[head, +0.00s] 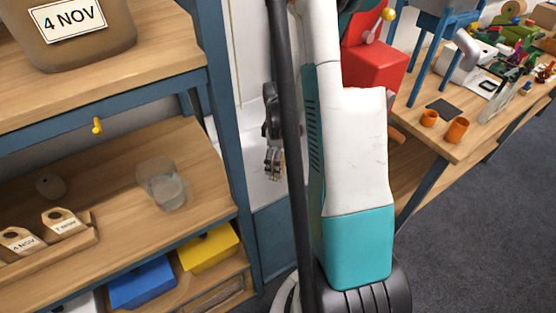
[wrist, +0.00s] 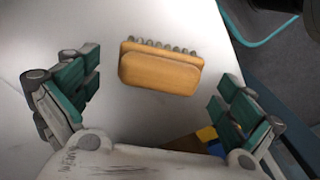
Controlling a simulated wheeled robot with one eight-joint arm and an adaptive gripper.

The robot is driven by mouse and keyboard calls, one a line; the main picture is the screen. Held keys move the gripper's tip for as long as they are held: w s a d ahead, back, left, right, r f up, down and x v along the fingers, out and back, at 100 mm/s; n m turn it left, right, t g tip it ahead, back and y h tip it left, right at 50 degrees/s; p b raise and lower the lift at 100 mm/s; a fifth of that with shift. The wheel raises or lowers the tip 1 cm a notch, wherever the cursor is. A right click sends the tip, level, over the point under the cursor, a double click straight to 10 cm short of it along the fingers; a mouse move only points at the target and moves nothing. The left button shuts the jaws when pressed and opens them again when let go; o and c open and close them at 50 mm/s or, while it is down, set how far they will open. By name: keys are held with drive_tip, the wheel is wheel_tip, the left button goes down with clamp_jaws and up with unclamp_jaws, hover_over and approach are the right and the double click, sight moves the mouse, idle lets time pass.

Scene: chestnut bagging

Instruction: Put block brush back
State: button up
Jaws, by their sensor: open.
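The block brush (wrist: 160,72) shows in the wrist view as a wooden block with a row of short grey bristle tufts along its upper edge. It appears against a pale, flat surface (wrist: 60,25), slightly tilted in the picture. My gripper (wrist: 156,84) is open, with one teal-and-grey finger to the left of the brush and one to its lower right. Neither finger visibly touches the brush. In the head view, a small brown bristly thing (head: 275,164) shows beside a pale surface, partly hidden by a dark pole; I cannot tell if it is the same brush.
A workbench (head: 420,140) with orange cups stands at right. Grey floor lies open at lower right.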

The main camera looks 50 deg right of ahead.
wheel_tip(320, 180, up, 10)
drive_tip(key=p, duration=0.3)
